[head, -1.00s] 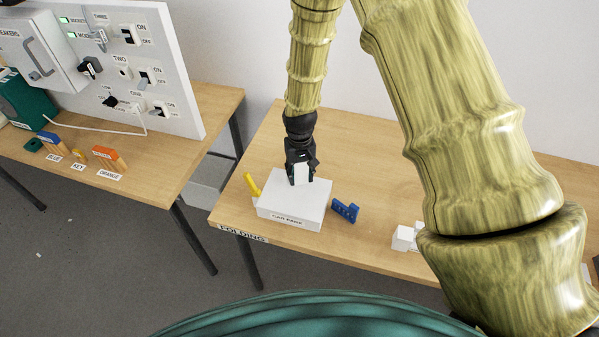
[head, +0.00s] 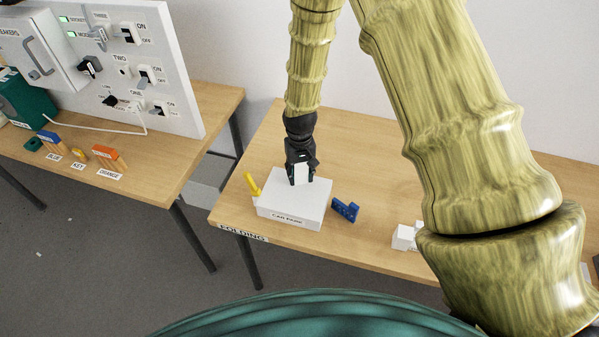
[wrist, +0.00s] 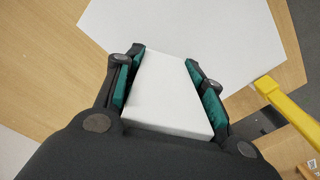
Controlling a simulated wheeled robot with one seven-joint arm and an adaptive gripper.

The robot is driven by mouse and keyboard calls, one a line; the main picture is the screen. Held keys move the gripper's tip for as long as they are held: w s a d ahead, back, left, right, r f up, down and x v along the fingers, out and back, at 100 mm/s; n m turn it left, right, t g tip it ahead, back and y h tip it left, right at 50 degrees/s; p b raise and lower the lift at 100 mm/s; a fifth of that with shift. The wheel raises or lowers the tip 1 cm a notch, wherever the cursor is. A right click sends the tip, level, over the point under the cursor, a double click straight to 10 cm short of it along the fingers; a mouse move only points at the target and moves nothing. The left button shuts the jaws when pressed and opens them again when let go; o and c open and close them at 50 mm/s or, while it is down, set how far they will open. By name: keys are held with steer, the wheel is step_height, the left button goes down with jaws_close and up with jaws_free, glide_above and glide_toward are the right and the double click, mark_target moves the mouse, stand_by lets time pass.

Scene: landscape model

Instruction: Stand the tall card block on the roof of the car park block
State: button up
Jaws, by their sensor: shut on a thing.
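The car park block (head: 293,209) is a wide white box with a "CAR PARK" label on its front, near the front left of the table. It also fills the top of the wrist view (wrist: 180,30). My gripper (head: 301,179) is over its roof, pointing down. It is shut on the tall card block (head: 301,174), a white upright piece. In the wrist view the block (wrist: 165,90) sits between the two green finger pads. The block's lower end appears at or just above the roof; I cannot tell whether it touches.
A yellow piece (head: 251,184) stands close at the car park's left. A blue piece (head: 345,210) lies to its right. Small white blocks (head: 404,238) are farther right. The table's (head: 380,185) back middle is clear. A switch panel (head: 130,60) stands on another table at left.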

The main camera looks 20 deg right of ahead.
steer(key=shift+f, duration=0.1)
stand_by(0.3)
steer(key=o, duration=0.9)
steer(key=shift+c, duration=0.2)
steer(key=shift+r+p, duration=2.25)
steer(key=shift+r, duration=1.3)
